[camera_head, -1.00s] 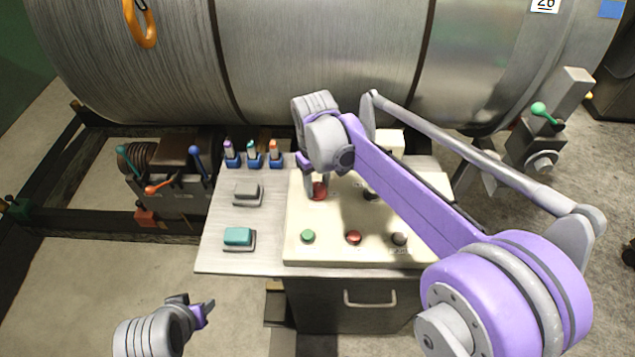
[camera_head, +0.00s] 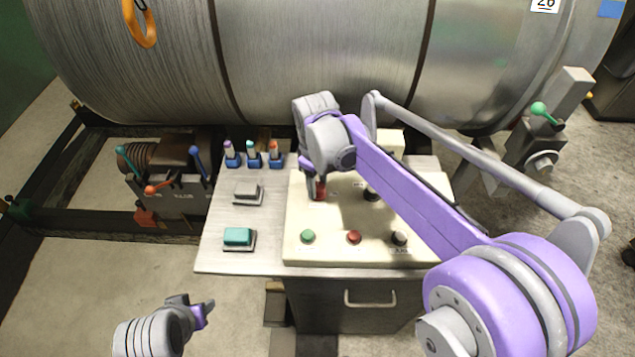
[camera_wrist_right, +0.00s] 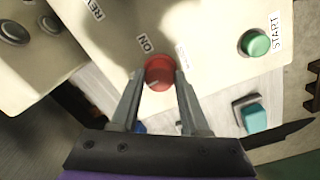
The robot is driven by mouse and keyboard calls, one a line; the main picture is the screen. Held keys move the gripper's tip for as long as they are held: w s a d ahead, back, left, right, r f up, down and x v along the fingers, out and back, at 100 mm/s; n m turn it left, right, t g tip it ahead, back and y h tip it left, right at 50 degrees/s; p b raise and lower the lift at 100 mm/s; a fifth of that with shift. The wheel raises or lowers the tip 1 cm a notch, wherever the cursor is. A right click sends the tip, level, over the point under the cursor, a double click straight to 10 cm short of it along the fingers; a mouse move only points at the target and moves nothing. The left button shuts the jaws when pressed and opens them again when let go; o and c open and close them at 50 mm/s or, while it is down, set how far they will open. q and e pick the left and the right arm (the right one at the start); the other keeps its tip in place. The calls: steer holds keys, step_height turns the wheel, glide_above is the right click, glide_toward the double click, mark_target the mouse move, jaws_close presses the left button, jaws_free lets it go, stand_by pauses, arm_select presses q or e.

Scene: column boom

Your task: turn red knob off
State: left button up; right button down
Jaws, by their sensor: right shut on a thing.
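The red knob (camera_head: 320,190) stands on the cream control panel (camera_head: 300,262), at its upper left. My right gripper (camera_head: 314,190) reaches down over it from above and hides part of it. In the right wrist view the red knob (camera_wrist_right: 159,72) sits between the two fingertips of my right gripper (camera_wrist_right: 160,78), which are shut on its sides. An "ON" label is printed beside the knob. A pale mark shows on its top. My left gripper (camera_head: 201,310) is low at the left, away from the panel; its fingers are too small to judge.
A green button (camera_head: 308,236), a red button (camera_head: 354,237) and a dark knob (camera_head: 399,239) line the panel's front. A black knob (camera_head: 371,193) stands to the right of the red knob. A teal button box (camera_head: 238,237) is on the metal table (camera_head: 215,255). A large metal drum (camera_head: 320,60) stands behind.

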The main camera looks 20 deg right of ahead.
mark_target(317, 188)
steer(key=shift+c, duration=1.9)
jaws_free()
arm_select(q)
steer(key=shift+w+r+p, duration=0.1)
steer(key=shift+r+p, duration=0.3)
steer(key=shift+r, duration=0.05)
arm_select(e)
step_height(317, 188, up, 11)
steer(key=shift+s+a, duration=0.15)
steer(key=shift+s+f, duration=0.1)
steer(key=shift+f, duration=0.05)
